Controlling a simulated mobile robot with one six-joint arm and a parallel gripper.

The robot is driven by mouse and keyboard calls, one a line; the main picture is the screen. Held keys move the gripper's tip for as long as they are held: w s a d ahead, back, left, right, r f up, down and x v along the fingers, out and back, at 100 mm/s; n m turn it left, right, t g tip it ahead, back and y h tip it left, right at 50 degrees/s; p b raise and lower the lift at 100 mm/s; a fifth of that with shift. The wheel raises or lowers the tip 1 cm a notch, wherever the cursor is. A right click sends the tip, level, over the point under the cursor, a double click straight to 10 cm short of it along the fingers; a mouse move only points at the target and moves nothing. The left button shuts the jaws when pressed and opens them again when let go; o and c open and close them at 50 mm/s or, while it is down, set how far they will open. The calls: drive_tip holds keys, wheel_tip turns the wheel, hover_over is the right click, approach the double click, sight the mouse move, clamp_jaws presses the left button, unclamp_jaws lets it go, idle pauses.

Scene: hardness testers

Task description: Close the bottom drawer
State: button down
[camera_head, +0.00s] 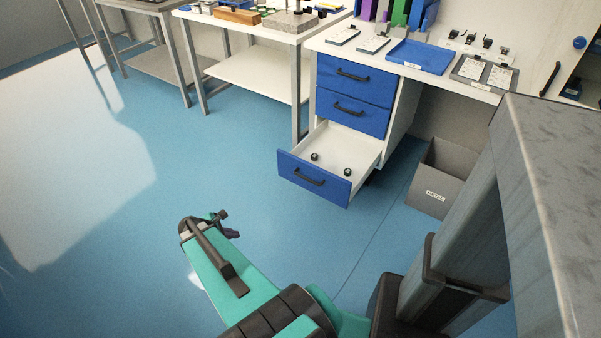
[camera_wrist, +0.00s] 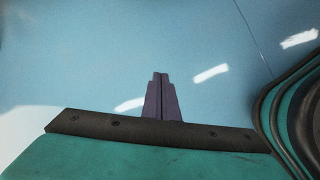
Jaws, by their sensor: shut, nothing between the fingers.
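The bottom drawer (camera_head: 314,178) is pulled well out of the white desk pedestal, its blue front with a black handle (camera_head: 309,177) facing me. Two small dark round items (camera_head: 347,172) lie on its white floor. The two blue drawers above it are shut. My gripper (camera_head: 231,234) is left of and nearer to me than the drawer front, over the blue floor and apart from the drawer. In the wrist view my gripper's purple fingers (camera_wrist: 161,98) are together, with nothing between them. The drawer does not show in the wrist view.
A grey metal bin (camera_head: 439,178) stands right of the drawer under the desk. The desk top holds a blue tray (camera_head: 420,57), papers and binders. White tables (camera_head: 255,75) stand at the back left. The blue floor left of the drawer is clear.

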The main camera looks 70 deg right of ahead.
drive_tip(key=s+d+r+n+h+b, duration=0.1)
drive_tip(key=s+d+r+n+b, duration=0.1)
drive_tip(key=d, duration=0.7)
drive_tip(key=s+d+r+n+h+b, duration=0.2)
drive_tip(key=s+d+r, duration=0.2)
drive_tip(key=d, duration=0.5)
drive_tip(key=s+d+r+n+g+h+b, duration=0.1)
drive_tip(key=s+d+r+n+h+b, duration=0.1)
drive_tip(key=d, duration=0.7)
drive_tip(key=shift+s+r+n, duration=0.3)
drive_tip(key=shift+s+r, duration=0.15)
drive_tip(key=shift+s, duration=0.3)
drive_tip(key=shift+d+f, duration=0.1)
drive_tip(key=shift+d, duration=0.1)
drive_tip(key=b, duration=0.2)
approach(304, 165)
drive_tip(key=f+x, duration=0.1)
drive_tip(key=x, duration=0.3)
drive_tip(key=shift+s+d+r+b, duration=0.15)
drive_tip(key=shift+s+d+b, duration=0.2)
drive_tip(key=shift+d, duration=0.45)
drive_tip(key=shift+a, duration=0.15)
drive_tip(key=shift+w+d, duration=0.1)
drive_tip(key=shift+d, duration=0.1)
